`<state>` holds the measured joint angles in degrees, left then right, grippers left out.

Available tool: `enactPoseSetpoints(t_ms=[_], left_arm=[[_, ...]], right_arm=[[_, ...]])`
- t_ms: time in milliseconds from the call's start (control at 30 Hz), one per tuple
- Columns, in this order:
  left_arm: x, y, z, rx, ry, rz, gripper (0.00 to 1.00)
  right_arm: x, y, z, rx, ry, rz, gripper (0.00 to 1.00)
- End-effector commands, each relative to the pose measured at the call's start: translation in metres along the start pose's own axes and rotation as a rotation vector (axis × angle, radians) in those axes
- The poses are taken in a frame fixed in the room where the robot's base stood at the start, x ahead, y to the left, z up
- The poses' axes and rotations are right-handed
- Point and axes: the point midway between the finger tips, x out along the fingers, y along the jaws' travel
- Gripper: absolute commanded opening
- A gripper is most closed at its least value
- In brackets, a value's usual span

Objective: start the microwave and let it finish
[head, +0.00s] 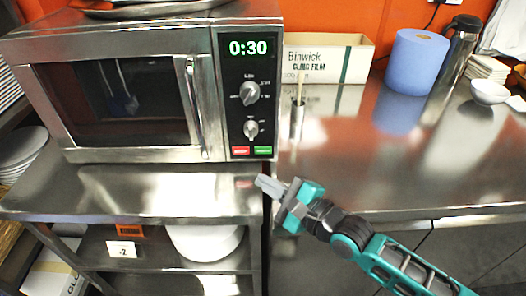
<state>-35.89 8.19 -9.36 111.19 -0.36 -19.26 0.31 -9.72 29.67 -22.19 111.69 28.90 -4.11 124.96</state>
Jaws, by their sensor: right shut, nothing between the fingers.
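The microwave (130,95) stands on a steel shelf unit at the left, with its door shut and a dark window. Its display (248,48) reads 0:30 in green. Two dials sit below the display on the control panel. Under them are a red button (240,151) and a green button (263,150). My right gripper (262,182) is shut and empty, in front of the counter's edge and just below the two buttons in the picture, apart from them. My left gripper does not show.
A cling film box (328,60), a blue paper roll (415,62), a steel flask (456,50) and a white bowl (490,92) stand on the steel counter (400,165). The counter's front is clear.

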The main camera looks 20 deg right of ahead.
Motion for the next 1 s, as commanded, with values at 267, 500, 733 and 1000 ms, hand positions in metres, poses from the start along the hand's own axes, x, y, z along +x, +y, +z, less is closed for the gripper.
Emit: enactPoseSetpoints(t_ms=[267, 500, 733, 1000], left_arm=[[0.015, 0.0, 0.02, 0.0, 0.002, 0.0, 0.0], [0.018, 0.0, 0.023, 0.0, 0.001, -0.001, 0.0], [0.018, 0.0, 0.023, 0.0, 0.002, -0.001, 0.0], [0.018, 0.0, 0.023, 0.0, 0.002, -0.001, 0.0]], right_arm=[[0.028, -0.019, -0.022, -0.003, -0.001, 0.0, 0.0], [0.041, -0.029, -0.03, -0.001, -0.001, 0.0, 0.0], [0.043, -0.031, -0.031, 0.0, 0.0, 0.001, 0.0], [0.043, -0.031, -0.031, 0.0, 0.0, 0.0, 0.0]])
